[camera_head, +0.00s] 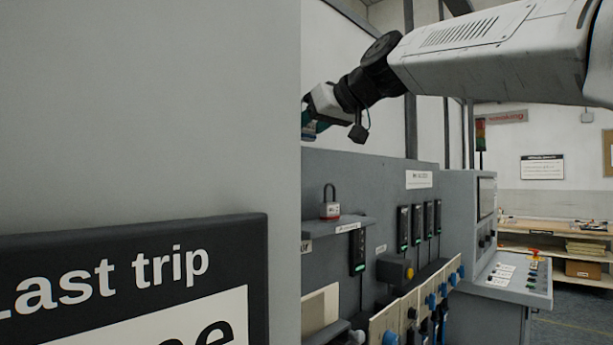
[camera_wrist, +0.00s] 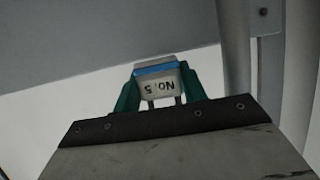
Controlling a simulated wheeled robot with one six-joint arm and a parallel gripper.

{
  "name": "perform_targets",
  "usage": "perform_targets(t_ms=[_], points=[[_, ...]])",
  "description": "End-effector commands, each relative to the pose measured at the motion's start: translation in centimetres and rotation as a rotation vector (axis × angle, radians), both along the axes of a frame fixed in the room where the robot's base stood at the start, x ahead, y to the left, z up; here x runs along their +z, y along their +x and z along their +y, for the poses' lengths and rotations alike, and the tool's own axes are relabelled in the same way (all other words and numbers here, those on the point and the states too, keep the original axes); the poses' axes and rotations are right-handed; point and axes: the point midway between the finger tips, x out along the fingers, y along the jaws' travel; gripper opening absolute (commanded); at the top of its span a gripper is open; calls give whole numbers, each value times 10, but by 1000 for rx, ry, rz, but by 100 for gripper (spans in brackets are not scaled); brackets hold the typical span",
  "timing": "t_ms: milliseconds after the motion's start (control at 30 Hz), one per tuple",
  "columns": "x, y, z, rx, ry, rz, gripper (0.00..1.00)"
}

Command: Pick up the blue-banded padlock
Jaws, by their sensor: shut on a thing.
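In the wrist view, the blue-banded padlock (camera_wrist: 158,85) is a pale block with a blue band along its upper edge and the upside-down marking "NO. 5". The green fingers of my gripper (camera_wrist: 158,92) are closed on its two sides. In the head view, my gripper (camera_head: 312,125) is at the end of the raised arm, partly hidden behind the grey panel on the left. The padlock in it cannot be made out clearly there.
A red-banded padlock (camera_head: 330,208) stands on a small grey shelf (camera_head: 345,226) below my gripper. A grey panel with a dark "Last trip" sign (camera_head: 140,270) fills the left side. A control console (camera_head: 508,283) stands at the right, with a workbench (camera_head: 560,232) behind it.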

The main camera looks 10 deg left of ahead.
Motion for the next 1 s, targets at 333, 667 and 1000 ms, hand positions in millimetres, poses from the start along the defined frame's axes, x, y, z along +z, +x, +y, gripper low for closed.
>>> perform_targets(t_ms=[333, 667, 1000], points=[[83, 1, 1, 0, 1, -2, 15], [107, 0, 1, 2, 2, -1, 15], [109, 0, 0, 1, 0, 0, 15]])
